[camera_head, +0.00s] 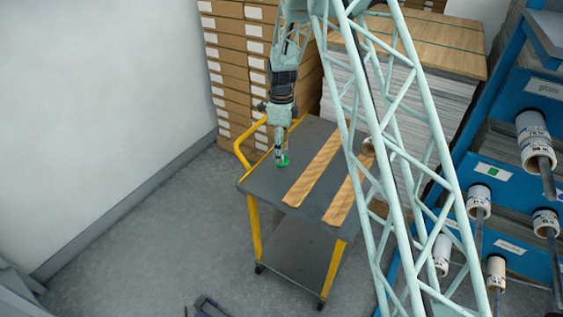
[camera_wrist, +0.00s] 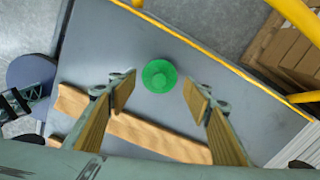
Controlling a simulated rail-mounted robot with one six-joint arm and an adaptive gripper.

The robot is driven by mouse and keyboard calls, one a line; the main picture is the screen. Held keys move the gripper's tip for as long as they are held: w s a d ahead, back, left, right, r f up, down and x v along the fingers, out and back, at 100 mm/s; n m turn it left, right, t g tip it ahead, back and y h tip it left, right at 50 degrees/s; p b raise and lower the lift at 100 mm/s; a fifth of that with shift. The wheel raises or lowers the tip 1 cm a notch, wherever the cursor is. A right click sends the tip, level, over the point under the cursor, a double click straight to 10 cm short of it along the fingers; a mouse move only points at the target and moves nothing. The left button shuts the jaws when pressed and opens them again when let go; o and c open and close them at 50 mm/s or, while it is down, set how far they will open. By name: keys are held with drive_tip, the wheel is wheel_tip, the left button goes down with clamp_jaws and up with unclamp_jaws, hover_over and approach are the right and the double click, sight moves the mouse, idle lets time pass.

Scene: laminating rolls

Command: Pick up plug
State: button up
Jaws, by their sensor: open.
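The plug is a small green round piece (camera_wrist: 160,76) that lies on the grey top of a cart. In the head view the green plug (camera_head: 282,160) is near the cart's left part, right at the tip of my gripper (camera_head: 279,152). In the wrist view my gripper (camera_wrist: 158,100) is open, with one finger to the left and one to the right of the plug. Both fingers are apart from it, with clear space on each side. The plug sits slightly beyond the fingertips in that picture. The height of the fingertips over the cart top is hard to tell.
The cart (camera_head: 262,180) has a yellow frame and handle (camera_head: 243,147). Two wooden strips (camera_head: 314,168) lie on its top; one (camera_wrist: 150,136) shows close to the plug. Stacked boxes (camera_head: 228,70) stand behind. A blue rack (camera_head: 500,140) with white rolls is at right. Floor at left is clear.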

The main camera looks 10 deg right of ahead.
drive_tip(key=shift+s+d+f+b, duration=0.15)
drive_tip(key=shift+f+b, duration=0.2)
drive_tip(key=shift+f, duration=1.75)
drive_tip(key=shift+c, duration=0.5)
drive_tip(key=c, duration=0.5)
